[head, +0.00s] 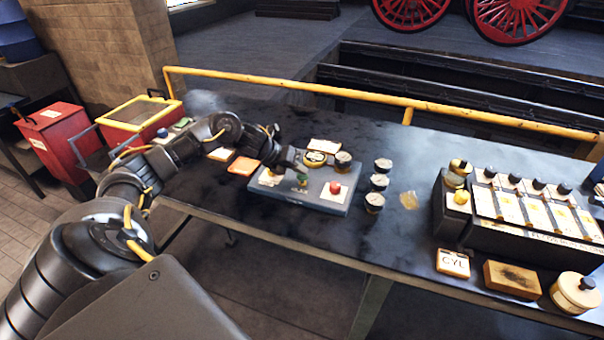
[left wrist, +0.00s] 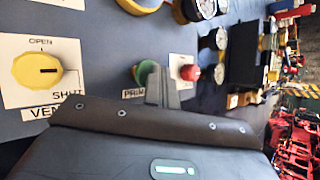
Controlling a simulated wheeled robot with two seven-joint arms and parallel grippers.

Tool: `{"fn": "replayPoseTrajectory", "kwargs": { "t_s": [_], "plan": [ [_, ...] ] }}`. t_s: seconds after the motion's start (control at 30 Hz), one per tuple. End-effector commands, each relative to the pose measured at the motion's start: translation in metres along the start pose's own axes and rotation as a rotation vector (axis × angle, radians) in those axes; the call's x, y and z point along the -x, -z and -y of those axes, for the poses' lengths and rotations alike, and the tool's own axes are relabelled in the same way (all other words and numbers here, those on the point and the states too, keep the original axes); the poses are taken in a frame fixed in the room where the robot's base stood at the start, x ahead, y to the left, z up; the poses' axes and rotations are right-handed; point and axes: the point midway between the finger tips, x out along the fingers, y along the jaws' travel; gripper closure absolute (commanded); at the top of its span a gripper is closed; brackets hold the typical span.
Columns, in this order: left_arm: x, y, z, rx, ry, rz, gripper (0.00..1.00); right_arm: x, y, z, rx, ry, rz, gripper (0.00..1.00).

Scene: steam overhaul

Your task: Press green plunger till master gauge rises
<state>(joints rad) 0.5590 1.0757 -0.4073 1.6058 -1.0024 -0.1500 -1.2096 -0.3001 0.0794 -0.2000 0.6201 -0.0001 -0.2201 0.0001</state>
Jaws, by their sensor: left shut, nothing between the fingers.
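The green plunger (head: 302,179) stands on a low grey-blue panel box (head: 310,205) on the bench. In the left wrist view the green plunger (left wrist: 146,71) sits beside a label reading "PRI", partly hidden by my fingers. My left gripper (head: 296,168) is shut and empty, with its fingertips close to the plunger; I cannot tell whether they touch it. The shut fingers also show in the wrist view (left wrist: 162,88). Dark-cased gauges (head: 343,159) stand at the panel's back; which one is the master gauge and its reading are too small to tell. My right gripper is out of view.
A red button (head: 335,188) sits right of the plunger. A yellow vent knob (left wrist: 37,70) marked OPEN and SHUT lies left in the wrist view. Several gauges (head: 379,181) stand right of the panel. A dark valve block (head: 520,220) is farther right. A yellow rail (head: 380,97) runs behind.

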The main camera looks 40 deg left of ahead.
Motion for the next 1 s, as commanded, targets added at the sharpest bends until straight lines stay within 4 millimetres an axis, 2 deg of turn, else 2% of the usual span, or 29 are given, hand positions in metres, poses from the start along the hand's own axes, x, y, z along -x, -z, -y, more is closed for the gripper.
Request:
{"fn": "replayPoseTrajectory", "kwargs": {
  "t_s": [1.0],
  "plan": [
    [-0.01, 0.01, -0.007, 0.001, -0.002, -0.009, 1.0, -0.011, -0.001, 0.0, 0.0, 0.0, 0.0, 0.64]
  ]
}}
